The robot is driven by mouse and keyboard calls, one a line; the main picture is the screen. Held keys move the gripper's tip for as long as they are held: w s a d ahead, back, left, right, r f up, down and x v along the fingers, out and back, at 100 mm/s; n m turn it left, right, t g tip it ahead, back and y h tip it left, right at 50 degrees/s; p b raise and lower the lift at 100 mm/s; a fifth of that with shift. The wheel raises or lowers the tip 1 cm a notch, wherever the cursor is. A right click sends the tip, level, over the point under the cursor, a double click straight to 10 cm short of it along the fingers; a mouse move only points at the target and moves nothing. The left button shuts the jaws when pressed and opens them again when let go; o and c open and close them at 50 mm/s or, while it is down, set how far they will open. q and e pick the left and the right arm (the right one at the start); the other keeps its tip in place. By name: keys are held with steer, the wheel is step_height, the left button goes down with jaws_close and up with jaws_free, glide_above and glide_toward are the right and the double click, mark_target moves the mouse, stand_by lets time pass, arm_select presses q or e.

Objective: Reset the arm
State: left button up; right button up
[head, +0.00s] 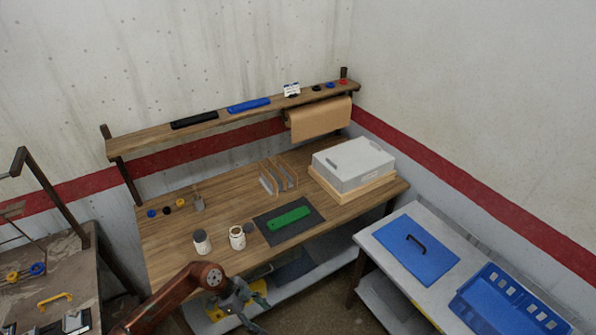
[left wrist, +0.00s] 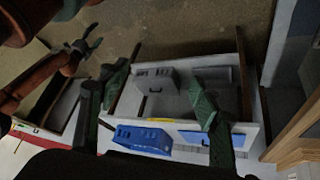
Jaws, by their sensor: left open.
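My left arm comes in at the bottom of the head view. Its gripper (head: 240,302) is low in front of the wooden workbench (head: 165,240), apart from the things on it. In the left wrist view its two dark green fingers (left wrist: 150,108) are spread wide with nothing between them. Another brown arm of mine shows at the upper left there, with a small gripper (left wrist: 82,46) whose jaws are too small to read. A green block (head: 290,218) lies on a dark mat (head: 268,236) on the bench.
Two jars (head: 237,237) stand near the bench front. A shelf (head: 150,140) runs above. A side table at right holds a blue panel (head: 408,250) and a blue crate (head: 500,310). A cluttered table (head: 60,270) stands left.

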arm_select(q)
steer(key=w+d+f+n+t+h+b, duration=0.2)
steer(key=w+f+n+t+h+b, duration=0.25)
steer(key=w+f+t+h, duration=0.35)
steer(key=s+a+f+n+t+y+b, duration=0.15)
steer(key=a+f+n+y, duration=0.3)
steer(key=a+f, duration=0.6)
steer(key=a+f+n+t+y, duration=0.4)
steer(key=a+f, duration=0.3)
steer(key=f, duration=0.6)
steer(key=s+a+f+n+g+y+b, duration=0.1)
steer(key=s+a+f+g+y, duration=0.25)
steer(key=s+f, duration=0.7)
steer(key=s+a+f+n+g+y+b, duration=0.15)
steer(key=s+a+f, duration=0.35)
steer(key=s+f, duration=0.5)
steer(key=s+d+f+g, duration=0.1)
steer(key=s+f+g, duration=0.2)
steer(key=s, duration=1.1)
steer(key=s+d+f+n+g+y+b, duration=0.1)
steer(key=s+f+g, duration=0.2)
steer(key=s, duration=1.1)
step_height(320, 180, down, 3)
steer(key=shift+r, duration=0.15)
arm_select(e)
steer(key=s+f, duration=0.3)
steer(key=f, duration=0.7)
steer(key=shift+d, duration=0.2)
